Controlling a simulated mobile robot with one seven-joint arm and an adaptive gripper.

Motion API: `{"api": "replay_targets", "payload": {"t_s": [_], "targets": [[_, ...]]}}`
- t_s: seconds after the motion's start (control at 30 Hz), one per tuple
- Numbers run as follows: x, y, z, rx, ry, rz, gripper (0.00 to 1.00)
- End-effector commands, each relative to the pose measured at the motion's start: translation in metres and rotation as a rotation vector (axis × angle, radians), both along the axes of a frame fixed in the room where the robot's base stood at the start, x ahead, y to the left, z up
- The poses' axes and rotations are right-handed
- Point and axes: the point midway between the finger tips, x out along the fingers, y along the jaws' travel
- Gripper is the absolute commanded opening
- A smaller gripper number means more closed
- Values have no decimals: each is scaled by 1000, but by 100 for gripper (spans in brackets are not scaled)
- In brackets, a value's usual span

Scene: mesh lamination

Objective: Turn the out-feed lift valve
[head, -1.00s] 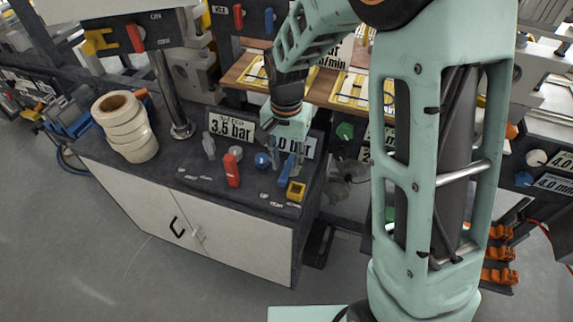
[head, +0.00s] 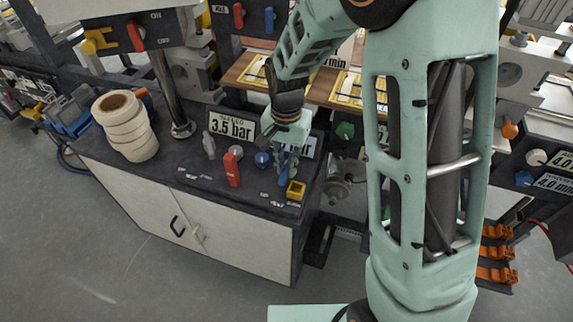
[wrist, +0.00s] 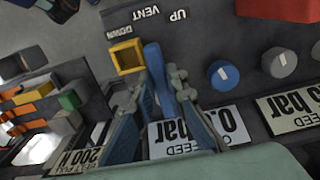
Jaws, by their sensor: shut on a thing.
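The out-feed lift valve has a blue lever handle (wrist: 156,72) on the dark panel, beside the DOWN, VENT and UP labels. My gripper (wrist: 160,92) is shut on this blue lever, with a finger on each side of it. In the head view my gripper (head: 286,152) reaches down to the lever, which is mostly hidden behind the fingers. The pressure plate (wrist: 183,133) behind the lever is partly covered by a finger, so its full reading is hidden.
A yellow square block (head: 295,190) stands close to the lever. White rolls (head: 126,125) stand at the cabinet's far left.

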Motion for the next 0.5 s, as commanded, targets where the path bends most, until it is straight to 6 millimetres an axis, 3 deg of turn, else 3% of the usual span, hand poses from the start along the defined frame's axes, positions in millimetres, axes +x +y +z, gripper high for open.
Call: {"api": "replay_targets", "payload": {"t_s": [0.5], "targets": [[2, 5, -1, 1, -1, -122, 0]]}}
